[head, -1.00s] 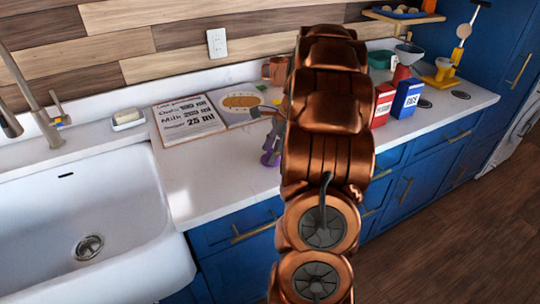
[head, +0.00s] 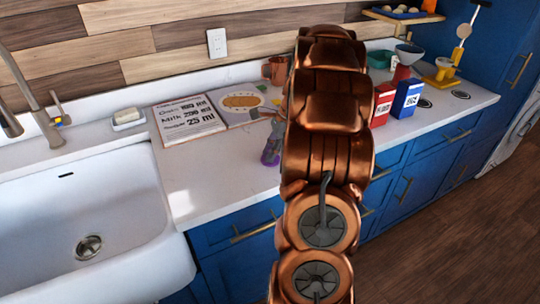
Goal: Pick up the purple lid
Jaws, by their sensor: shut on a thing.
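The purple lid (head: 271,152) shows at the left edge of my copper arm in the head view, at the counter's front part. Only a narrow part of it shows; the rest is hidden by my arm. My gripper (head: 275,136) is mostly hidden behind the arm, with a small grey part showing just above the purple. It is shut on the purple lid. I cannot tell whether the lid touches the counter.
An open recipe book (head: 212,112) lies left of my gripper, beside a white sink (head: 85,225). A copper mug (head: 276,70) stands behind. A red box (head: 383,103) and a blue box (head: 406,98) stand right of my arm. The counter between sink and gripper is clear.

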